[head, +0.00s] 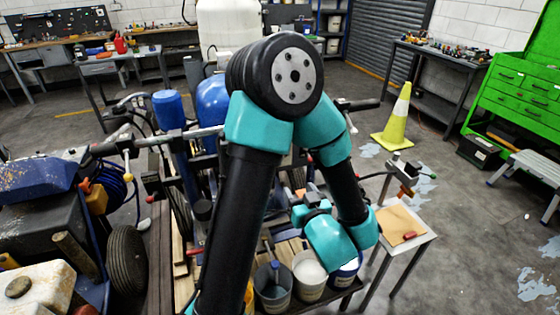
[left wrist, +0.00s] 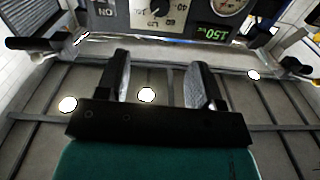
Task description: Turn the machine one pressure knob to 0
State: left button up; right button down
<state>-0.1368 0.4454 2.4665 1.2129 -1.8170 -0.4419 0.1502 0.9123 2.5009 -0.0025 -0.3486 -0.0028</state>
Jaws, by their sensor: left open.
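A black pressure knob (left wrist: 157,9) sits on a pale dial plate with printed numbers, cut by the top edge of the left wrist view. Beside it on the panel are a green digital display (left wrist: 212,32) reading 150, which appears upside down, and a round gauge (left wrist: 229,4). My left gripper (left wrist: 158,70) is open and empty, its two fingers pointing toward the panel with a gap between them and the knob. In the head view my left arm fills the middle and its jaws are hidden or too small to make out. My right gripper is not in view.
The striping machine (head: 60,240) stands at the left with handlebars and a blue tank (head: 213,100). Buckets (head: 309,277) stand low in front. A small side table (head: 398,226), a yellow cone (head: 396,118) and a green tool cabinet (head: 520,90) are at right.

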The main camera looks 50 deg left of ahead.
pick_arm(q)
jog(key=x, duration=1.5)
jog(key=shift+w+a, duration=0.1)
jog(key=shift+w, duration=0.05)
jog(key=shift+c, duration=0.3)
jog(key=c, duration=0.9)
jog(key=shift+o, duration=0.2)
